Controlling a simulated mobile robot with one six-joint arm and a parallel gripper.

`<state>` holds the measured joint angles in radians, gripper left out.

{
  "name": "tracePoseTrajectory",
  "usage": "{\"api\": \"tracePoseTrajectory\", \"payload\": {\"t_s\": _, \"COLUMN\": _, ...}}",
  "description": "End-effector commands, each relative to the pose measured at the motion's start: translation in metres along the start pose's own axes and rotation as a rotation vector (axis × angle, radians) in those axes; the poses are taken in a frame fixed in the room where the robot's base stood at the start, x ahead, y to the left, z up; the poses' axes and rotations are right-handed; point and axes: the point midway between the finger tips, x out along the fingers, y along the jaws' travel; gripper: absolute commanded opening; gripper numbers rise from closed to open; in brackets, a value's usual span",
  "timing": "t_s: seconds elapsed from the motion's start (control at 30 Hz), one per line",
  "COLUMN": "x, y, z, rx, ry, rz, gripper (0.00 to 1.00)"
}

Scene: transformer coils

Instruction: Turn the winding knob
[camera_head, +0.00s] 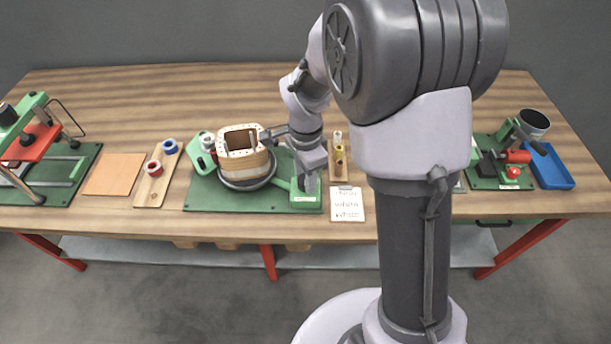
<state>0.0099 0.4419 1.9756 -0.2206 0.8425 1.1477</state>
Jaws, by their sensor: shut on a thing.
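The winding station has a green base plate (205,194) at the front middle of the bench. A squarish wooden coil former (245,163) stands on it, over a dark round turntable rim (250,186). A green arm piece (283,183) reaches right from the turntable side toward my gripper.
A green and white spool holder (204,146) stands left of the former. A paper card (347,205) lies just right of my gripper, with a small wooden rack (339,168) behind it. A green-framed press (30,135) stands far left, a blue tray (551,167) far right.

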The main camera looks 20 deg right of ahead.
Motion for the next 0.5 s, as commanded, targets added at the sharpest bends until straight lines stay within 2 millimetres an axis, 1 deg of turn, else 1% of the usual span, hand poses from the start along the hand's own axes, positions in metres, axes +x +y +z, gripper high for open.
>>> {"api": "tracePoseTrajectory", "payload": {"t_s": 0.37, "x": -0.0002, "y": -0.0001, "z": 0.0000, "rx": 0.003, "ry": 0.000, "rz": 0.000, "gripper": 0.00}}
{"api": "tracePoseTrajectory", "payload": {"t_s": 0.4, "x": -0.0002, "y": -0.0001, "z": 0.0000, "rx": 0.003, "ry": 0.000, "rz": 0.000, "gripper": 0.42}}
{"api": "tracePoseTrajectory", "payload": {"t_s": 0.47, "x": -0.0001, "y": -0.0001, "z": 0.0000, "rx": 0.003, "ry": 0.000, "rz": 0.000, "gripper": 0.54}}
{"api": "tracePoseTrajectory", "payload": {"t_s": 0.5, "x": -0.0001, "y": -0.0001, "z": 0.0000, "rx": 0.003, "ry": 0.000, "rz": 0.000, "gripper": 0.58}}
